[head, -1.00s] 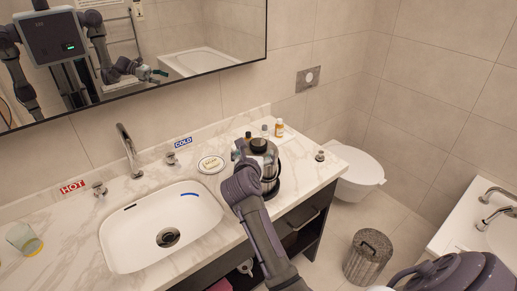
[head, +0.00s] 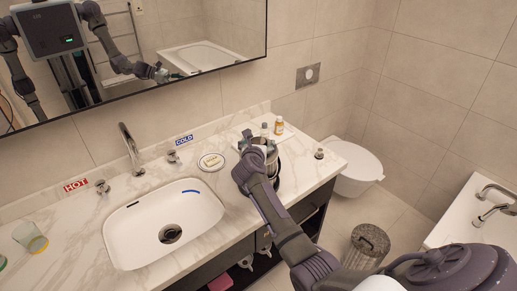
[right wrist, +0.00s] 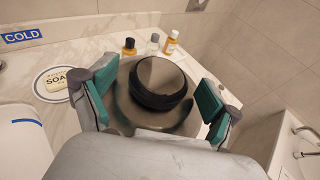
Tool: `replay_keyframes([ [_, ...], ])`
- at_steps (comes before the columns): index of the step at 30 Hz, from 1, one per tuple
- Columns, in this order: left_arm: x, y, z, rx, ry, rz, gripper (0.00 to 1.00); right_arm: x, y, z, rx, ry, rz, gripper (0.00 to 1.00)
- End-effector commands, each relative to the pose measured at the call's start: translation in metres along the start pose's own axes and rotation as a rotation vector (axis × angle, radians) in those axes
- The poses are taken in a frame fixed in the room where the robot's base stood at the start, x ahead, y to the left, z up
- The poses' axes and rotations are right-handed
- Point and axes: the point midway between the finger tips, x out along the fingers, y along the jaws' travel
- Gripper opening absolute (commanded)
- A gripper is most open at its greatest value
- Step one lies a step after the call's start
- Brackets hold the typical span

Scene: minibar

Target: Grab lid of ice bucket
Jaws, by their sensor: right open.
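The ice bucket (head: 277,170) stands on the marble counter right of the sink, mostly hidden behind my right gripper in the head view. In the right wrist view its round metal lid (right wrist: 125,103) carries a large black knob (right wrist: 160,85). My right gripper (right wrist: 158,92) is open, with one green-padded finger on each side of the knob. It also shows over the bucket in the head view (head: 257,153). I cannot tell whether the fingers touch the knob or lid. My left gripper is not directly in view.
Several small bottles (head: 279,125) stand behind the bucket by the wall. A soap dish (head: 211,162) lies to its left, near the sink (head: 140,235). A small dark-topped item (head: 319,154) sits near the counter's right end. A bin (head: 367,247) stands on the floor.

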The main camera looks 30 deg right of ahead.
Motion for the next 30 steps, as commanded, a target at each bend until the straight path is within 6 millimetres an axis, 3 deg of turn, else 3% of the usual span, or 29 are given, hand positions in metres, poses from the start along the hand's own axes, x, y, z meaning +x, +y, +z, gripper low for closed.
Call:
replay_keyframes([
  [2,0.000,0.000,0.000,0.000,0.000,0.000,0.40,0.000,0.000,0.000,0.000,0.000,0.000,0.87],
  [14,0.000,0.000,-0.001,0.000,0.001,0.000,0.40,0.000,0.000,0.000,0.000,0.001,0.000,0.20],
  [23,0.001,0.000,-0.001,0.001,0.002,0.000,0.40,-0.001,0.001,0.003,0.002,-0.001,0.001,0.20],
  [30,0.008,0.001,-0.001,0.001,0.002,0.001,0.40,-0.008,0.001,0.027,0.006,-0.006,0.002,0.20],
])
